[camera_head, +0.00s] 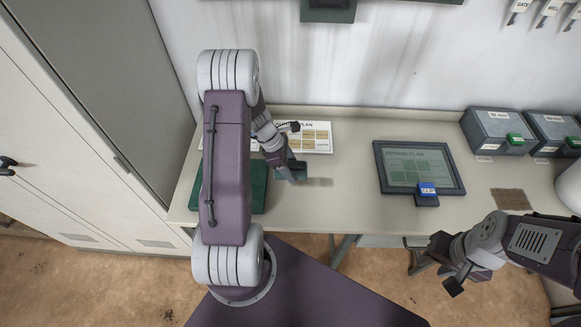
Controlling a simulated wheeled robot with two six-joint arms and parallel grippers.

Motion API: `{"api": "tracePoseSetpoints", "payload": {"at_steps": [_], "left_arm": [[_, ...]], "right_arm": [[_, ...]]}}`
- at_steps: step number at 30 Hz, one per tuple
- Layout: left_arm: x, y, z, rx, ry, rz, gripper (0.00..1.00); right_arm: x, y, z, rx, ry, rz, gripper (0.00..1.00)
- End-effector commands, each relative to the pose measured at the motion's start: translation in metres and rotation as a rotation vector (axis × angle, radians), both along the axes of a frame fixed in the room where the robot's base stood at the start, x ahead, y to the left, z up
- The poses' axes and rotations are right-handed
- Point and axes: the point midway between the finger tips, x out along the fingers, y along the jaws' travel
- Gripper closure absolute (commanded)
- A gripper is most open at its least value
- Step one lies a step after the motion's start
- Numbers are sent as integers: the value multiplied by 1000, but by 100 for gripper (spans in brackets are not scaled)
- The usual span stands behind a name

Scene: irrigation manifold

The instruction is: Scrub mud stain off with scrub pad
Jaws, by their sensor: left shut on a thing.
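My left gripper (285,168) reaches down to the bench in front of the long white plan card and is shut on a dark green block-like thing (298,166), which looks like the scrub pad. My arm and gripper hide part of it. My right gripper (447,262) hangs in front of the bench's front edge at the right, away from the pad. Its jaw opening does not show clearly.
A dark green tray or mat (258,196) lies partly behind my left arm. A brown patch (512,199) and grey boxes (498,130) are at the right. The bench (350,212) is bare near its front edge.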

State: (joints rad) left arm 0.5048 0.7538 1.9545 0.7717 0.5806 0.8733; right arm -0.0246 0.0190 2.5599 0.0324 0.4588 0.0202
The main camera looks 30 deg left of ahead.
Motion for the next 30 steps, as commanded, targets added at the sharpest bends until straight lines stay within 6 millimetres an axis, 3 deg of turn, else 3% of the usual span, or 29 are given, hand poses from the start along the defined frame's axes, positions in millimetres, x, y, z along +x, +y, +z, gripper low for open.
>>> {"api": "tracePoseSetpoints", "payload": {"at_steps": [1,9,26,30], "left_arm": [[0,0,10,0,0,-1,77],[0,1,30,0,0,-5,77],[0,1,30,0,0,-5,77],[-1,1,38,-3,3,-7,77]], "right_arm": [[0,0,10,0,0,0,64],[0,0,30,0,0,0,64],[0,0,30,0,0,0,64],[0,0,56,0,0,0,64]]}}
